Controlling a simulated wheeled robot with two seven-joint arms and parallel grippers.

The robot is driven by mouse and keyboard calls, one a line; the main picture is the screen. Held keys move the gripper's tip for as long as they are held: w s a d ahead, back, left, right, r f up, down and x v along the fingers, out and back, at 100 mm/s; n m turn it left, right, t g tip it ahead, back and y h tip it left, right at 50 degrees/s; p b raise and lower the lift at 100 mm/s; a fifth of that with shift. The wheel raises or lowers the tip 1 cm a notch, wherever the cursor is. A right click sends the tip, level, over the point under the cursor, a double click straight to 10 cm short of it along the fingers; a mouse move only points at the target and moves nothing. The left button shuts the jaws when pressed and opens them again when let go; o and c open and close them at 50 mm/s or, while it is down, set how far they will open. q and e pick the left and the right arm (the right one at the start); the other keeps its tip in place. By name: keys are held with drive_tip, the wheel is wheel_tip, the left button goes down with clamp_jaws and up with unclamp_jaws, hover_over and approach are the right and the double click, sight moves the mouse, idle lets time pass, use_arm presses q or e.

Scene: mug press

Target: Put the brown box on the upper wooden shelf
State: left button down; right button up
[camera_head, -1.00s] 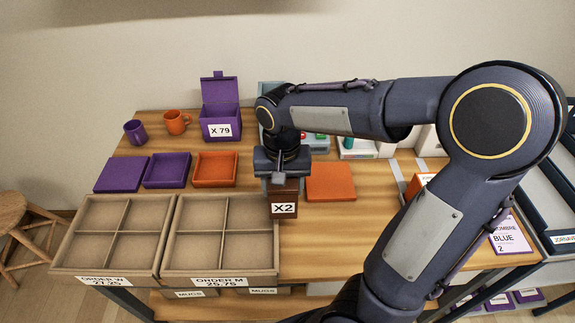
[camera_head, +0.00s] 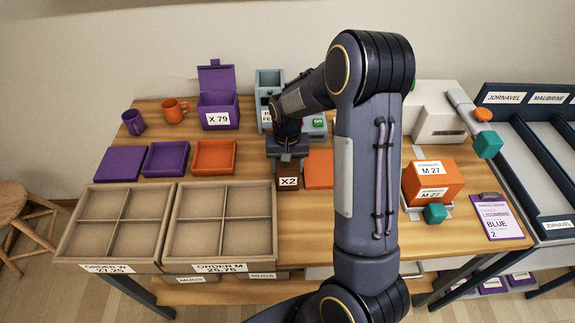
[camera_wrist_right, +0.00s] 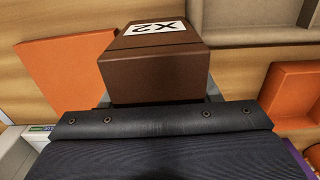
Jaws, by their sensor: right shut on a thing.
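The brown box (camera_head: 289,170), with a white X2 label, is in my right gripper (camera_head: 288,158). In the right wrist view the box (camera_wrist_right: 155,78) sits between the jaws, just beyond the dark gripper body (camera_wrist_right: 160,130); the fingers are mostly hidden. In the head view the box is between the orange tray and the flat orange piece, and I cannot tell whether it touches the table. A wooden table top (camera_head: 300,236) and a wooden board (camera_head: 215,296) below it show; I see no other wooden shelf. My left gripper is out of view.
Orange tray (camera_head: 214,157) stands left of the box, flat orange piece (camera_head: 319,168) right. Divided trays (camera_head: 170,232) are at the front left. A purple box (camera_head: 218,112) and grey drawer unit (camera_head: 268,82) stand behind. An orange box (camera_head: 432,184) is right of my arm.

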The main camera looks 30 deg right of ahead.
drive_tip(key=shift+f, duration=0.35)
drive_tip(key=shift+f, duration=0.25)
drive_tip(key=o, duration=1.2)
drive_tip(key=shift+r, duration=0.1)
drive_tip(key=shift+c, duration=0.2)
